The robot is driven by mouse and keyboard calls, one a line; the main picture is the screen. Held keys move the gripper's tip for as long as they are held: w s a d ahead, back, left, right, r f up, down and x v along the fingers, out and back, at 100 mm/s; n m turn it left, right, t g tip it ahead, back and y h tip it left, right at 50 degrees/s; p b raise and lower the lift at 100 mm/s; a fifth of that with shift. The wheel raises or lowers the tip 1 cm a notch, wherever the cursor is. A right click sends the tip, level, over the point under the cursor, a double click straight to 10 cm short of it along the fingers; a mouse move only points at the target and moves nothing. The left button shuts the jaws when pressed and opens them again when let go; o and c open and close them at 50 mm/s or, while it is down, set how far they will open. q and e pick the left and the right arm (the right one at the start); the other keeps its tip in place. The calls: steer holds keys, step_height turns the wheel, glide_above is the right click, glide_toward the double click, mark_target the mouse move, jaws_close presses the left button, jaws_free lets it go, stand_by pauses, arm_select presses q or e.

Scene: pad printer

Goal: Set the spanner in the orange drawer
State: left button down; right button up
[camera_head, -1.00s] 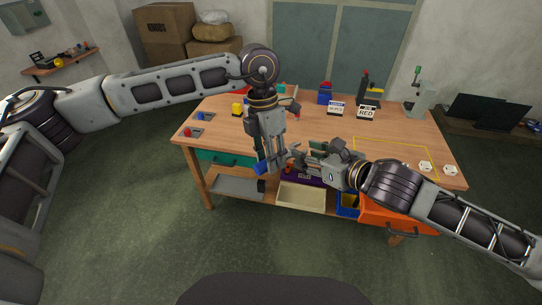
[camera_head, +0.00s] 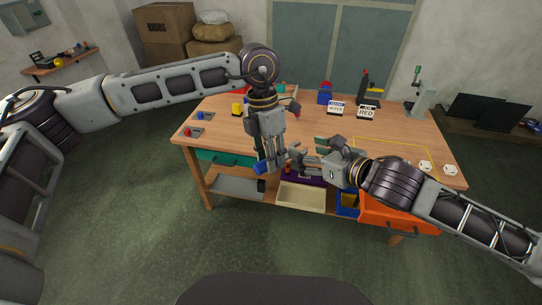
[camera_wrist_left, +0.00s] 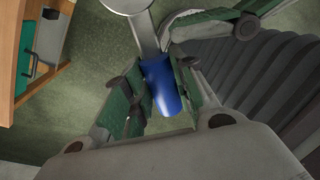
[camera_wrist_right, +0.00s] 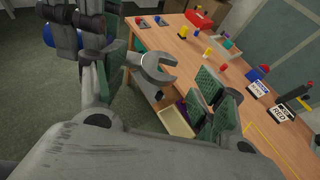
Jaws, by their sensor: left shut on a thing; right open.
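My left gripper (camera_head: 266,160) is shut on the spanner's blue handle (camera_head: 262,167), in front of the table's front edge. In the left wrist view the blue handle (camera_wrist_left: 161,84) sits between the green finger pads, with the grey shaft running away from it. My right gripper (camera_head: 305,160) is open, facing my left one. In the right wrist view the spanner's grey open jaw (camera_wrist_right: 153,68) shows between its spread fingers; I cannot tell whether they touch it. The orange drawer (camera_head: 400,222) stands pulled out at the table's front right, partly hidden by my right arm.
The wooden table (camera_head: 225,130) carries several small blocks, label stands (camera_head: 367,112) and white parts (camera_head: 425,166) at the right. A teal drawer (camera_head: 222,158) is at the left front. A cream bin (camera_head: 302,197) and a blue bin (camera_head: 347,205) sit below.

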step_height(320, 180, up, 9)
steer(key=shift+r, duration=0.15)
stand_by(0.9)
steer(key=shift+r, duration=0.1)
